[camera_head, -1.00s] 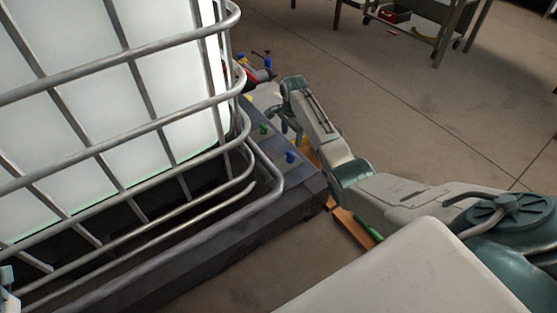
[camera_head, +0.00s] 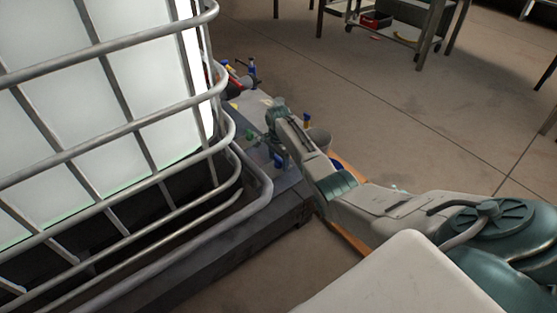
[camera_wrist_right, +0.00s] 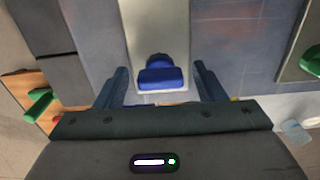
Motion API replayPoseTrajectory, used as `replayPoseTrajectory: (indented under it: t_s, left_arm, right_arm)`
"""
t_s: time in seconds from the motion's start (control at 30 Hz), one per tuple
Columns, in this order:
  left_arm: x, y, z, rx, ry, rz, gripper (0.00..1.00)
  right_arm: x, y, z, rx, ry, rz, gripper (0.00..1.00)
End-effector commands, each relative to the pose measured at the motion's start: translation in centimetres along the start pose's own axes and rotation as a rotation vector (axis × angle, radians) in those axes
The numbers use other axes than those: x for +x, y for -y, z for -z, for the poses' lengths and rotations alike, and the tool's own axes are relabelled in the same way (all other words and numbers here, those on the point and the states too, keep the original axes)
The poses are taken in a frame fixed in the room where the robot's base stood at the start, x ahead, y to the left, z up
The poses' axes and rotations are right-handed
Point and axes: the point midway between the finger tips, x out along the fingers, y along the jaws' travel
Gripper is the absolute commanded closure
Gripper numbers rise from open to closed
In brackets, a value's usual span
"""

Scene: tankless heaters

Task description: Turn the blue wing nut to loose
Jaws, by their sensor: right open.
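The blue wing nut (camera_wrist_right: 160,78) sits on a pale plate in the right wrist view, between the two fingers. In the head view the blue wing nut (camera_head: 280,160) shows on the dark base beside the caged tank. My right gripper (camera_wrist_right: 161,86) is open, with one finger on each side of the nut and a visible gap on both sides. In the head view my right gripper (camera_head: 270,138) is small and partly hidden by its own wrist. My left gripper is not in view.
A caged white tank (camera_head: 90,100) fills the left. A green part (camera_head: 250,134) stands on the base near the blue nut; another green part (camera_wrist_right: 40,103) shows at left in the wrist view. A metal table (camera_head: 425,35) stands at the back, with open floor before it.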

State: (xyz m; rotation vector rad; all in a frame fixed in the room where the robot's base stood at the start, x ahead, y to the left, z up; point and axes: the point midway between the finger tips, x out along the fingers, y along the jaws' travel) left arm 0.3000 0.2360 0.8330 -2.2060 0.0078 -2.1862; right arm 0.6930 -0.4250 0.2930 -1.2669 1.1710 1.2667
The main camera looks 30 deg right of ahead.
Motion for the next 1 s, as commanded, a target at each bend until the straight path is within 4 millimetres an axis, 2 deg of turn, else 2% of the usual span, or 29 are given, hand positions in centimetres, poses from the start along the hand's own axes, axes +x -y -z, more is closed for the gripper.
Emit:
replayPoseTrajectory:
  t_s: [0.03, 0.27, 0.67, 1.0]
  left_arm:
    - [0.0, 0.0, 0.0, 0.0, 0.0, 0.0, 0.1]
    - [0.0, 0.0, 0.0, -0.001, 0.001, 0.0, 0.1]
    - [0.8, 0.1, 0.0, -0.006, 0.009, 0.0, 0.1]
    - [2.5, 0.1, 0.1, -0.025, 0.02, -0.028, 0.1]
  right_arm:
    - [0.0, 0.0, 0.0, 0.0, 0.0, 0.0, 0.36]
    - [0.0, 0.0, 0.0, 0.0, 0.0, 0.0, 0.81]
    - [-0.3, 0.0, 0.0, -0.067, 0.001, -0.002, 0.81]
    - [-0.5, 0.0, 0.0, -0.326, 0.001, -0.002, 0.81]
